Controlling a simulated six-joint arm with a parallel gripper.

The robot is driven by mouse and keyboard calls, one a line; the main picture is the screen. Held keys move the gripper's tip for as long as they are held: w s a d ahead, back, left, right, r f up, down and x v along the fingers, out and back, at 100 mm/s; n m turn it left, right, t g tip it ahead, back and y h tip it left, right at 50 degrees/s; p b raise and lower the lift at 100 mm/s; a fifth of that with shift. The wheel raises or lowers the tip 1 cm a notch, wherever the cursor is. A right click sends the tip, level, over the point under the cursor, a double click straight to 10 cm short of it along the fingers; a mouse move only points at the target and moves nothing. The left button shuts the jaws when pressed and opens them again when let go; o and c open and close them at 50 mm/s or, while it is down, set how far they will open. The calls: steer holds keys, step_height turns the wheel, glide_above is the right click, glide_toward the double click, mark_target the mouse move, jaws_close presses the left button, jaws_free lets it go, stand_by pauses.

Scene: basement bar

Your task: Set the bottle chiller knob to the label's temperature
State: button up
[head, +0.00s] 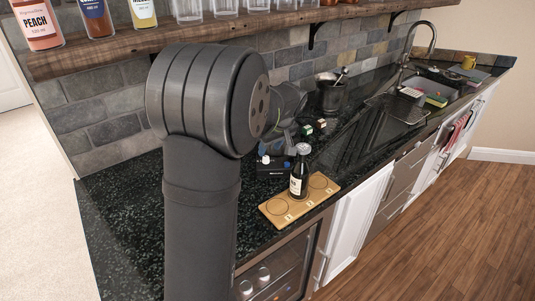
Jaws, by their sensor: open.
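A dark bottle (299,174) with a pale label stands upright on a wooden board (268,210) with numbered round recesses. The label's print is too small to read. Under the counter is a dark-fronted appliance (291,265), seemingly the bottle chiller. Two round silvery knobs (262,274) show at its left; their settings cannot be read, and my arm hides part of the area. My gripper (283,147) is partly hidden behind my arm, above the counter and behind the bottle. It is open and apart from the knobs.
A shelf (115,42) with labelled bottles and glasses runs along the wall above. A black bucket (331,96), small blocks (321,123) and small dark items (270,167) stand on the counter. A sink (437,87) is at the far right. Floor in front is clear.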

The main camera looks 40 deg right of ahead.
steer(key=v, duration=1.2)
steer(key=shift+r, duration=0.25)
steer(key=m+g, duration=0.5)
steer(key=m, duration=0.5)
glide_above(266, 157)
step_height(266, 157, down, 16)
steer(key=shift+w+d+f, duration=0.1)
steer(key=shift+f, duration=0.05)
jaws_close()
